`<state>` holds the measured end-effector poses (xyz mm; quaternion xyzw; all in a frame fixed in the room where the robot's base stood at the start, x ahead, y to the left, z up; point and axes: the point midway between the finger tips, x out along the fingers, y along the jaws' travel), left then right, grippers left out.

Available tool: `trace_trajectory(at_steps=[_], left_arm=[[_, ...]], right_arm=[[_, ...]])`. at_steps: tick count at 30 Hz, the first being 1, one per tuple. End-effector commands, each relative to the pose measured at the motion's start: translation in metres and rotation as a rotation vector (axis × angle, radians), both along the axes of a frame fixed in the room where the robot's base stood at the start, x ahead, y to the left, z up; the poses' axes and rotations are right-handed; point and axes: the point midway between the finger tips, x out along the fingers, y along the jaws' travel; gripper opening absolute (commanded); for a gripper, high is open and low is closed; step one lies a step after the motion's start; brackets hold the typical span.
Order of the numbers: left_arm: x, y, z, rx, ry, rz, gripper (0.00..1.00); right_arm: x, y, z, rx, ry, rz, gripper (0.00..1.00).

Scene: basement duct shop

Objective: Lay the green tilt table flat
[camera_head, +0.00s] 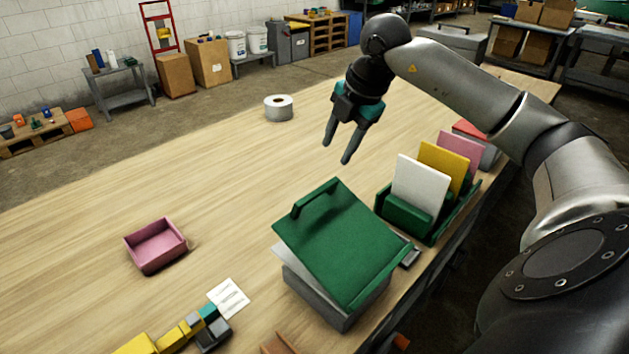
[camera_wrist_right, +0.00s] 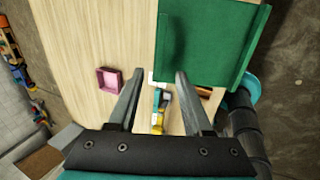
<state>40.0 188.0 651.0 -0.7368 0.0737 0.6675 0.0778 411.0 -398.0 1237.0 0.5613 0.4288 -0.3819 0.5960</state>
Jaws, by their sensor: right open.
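The green tilt table (camera_head: 340,246) is a green plate on a grey box base (camera_head: 322,301) near the front edge of the workbench. Its plate is tilted, and a green bar handle (camera_head: 312,194) stands along its upper left edge. My right gripper (camera_head: 337,152) is open and empty, above the bench and behind the tilt table, apart from it. In the right wrist view the green plate (camera_wrist_right: 205,45) lies beyond the open fingers (camera_wrist_right: 158,78). My left gripper is not in view.
A green rack (camera_head: 428,222) with white, yellow and pink panels stands right of the tilt table. A pink tray (camera_head: 155,245), a white card (camera_head: 229,298) and a yellow and grey item (camera_head: 178,337) lie to the left. A tape roll (camera_head: 278,107) sits at the back. The middle bench is clear.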

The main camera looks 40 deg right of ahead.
Motion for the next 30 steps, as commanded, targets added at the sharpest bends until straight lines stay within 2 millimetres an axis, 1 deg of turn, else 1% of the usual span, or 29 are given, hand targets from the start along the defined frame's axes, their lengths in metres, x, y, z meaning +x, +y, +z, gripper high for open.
trace_trajectory(at_steps=[1, 3, 5, 10, 16, 22, 30], left_arm=[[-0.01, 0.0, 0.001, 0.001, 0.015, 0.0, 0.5], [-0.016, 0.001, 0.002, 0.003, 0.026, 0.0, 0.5], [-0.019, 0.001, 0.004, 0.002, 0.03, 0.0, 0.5], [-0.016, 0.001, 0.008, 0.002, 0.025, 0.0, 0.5], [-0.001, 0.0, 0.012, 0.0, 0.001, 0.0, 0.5], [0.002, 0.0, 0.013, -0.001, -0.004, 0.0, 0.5], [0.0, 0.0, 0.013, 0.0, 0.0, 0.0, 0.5]], right_arm=[[0.002, 0.001, -0.01, 0.003, 0.006, 0.001, 0.5], [0.007, 0.002, -0.023, 0.005, 0.005, 0.002, 0.5], [0.011, 0.003, -0.036, 0.005, 0.006, 0.001, 0.5], [0.025, 0.004, -0.071, 0.007, 0.005, 0.001, 0.5], [0.037, 0.005, -0.106, 0.004, 0.003, 0.002, 0.5], [0.045, 0.005, -0.125, 0.003, 0.0, 0.003, 0.5], [0.046, 0.005, -0.128, 0.001, -0.001, 0.004, 0.5]])
